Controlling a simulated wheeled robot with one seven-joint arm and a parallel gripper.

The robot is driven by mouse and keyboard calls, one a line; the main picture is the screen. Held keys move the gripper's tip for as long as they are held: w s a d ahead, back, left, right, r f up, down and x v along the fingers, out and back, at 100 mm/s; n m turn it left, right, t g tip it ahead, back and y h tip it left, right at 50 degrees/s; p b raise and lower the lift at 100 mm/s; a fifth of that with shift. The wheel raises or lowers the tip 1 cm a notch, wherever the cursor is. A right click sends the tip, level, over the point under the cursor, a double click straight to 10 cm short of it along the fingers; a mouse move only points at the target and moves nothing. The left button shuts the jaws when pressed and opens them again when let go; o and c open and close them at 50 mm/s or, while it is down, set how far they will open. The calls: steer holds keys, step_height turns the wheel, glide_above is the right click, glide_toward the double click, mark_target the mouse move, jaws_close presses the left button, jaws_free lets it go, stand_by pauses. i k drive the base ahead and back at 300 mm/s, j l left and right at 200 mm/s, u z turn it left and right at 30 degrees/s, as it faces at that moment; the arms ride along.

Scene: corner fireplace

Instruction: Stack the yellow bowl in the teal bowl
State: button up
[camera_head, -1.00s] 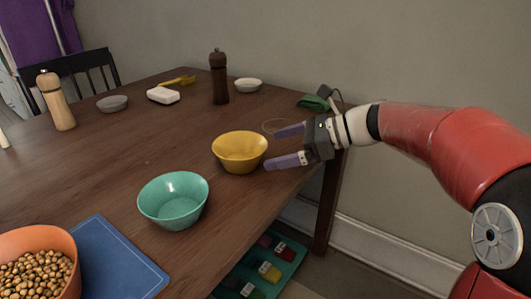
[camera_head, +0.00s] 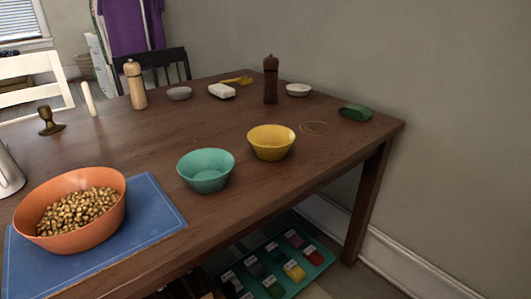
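The yellow bowl (camera_head: 271,143) stands upright on the wooden table (camera_head: 330,165), near its front right edge. The teal bowl (camera_head: 206,172) stands upright just left of it and nearer the front edge. The two bowls are apart, and both look empty. My gripper and arm are out of the head view.
An orange bowl of nuts (camera_head: 50,230) stands on a blue mat (camera_head: 150,228) at left. A dark pepper mill (camera_head: 270,82), white dish (camera_head: 298,90), green object (camera_head: 356,112) and pale mill (camera_head: 136,88) stand behind. A tray of samples (camera_head: 285,268) is below the table.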

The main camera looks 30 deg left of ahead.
mark_target(207, 173)
steer(key=k+j+u, duration=0.1)
steer(key=u, duration=0.25)
steer(key=k+j+u, duration=0.1)
steer(key=u, duration=0.3)
steer(key=j+u, duration=0.15)
steer(key=u, duration=0.2)
steer(key=k, duration=0.05)
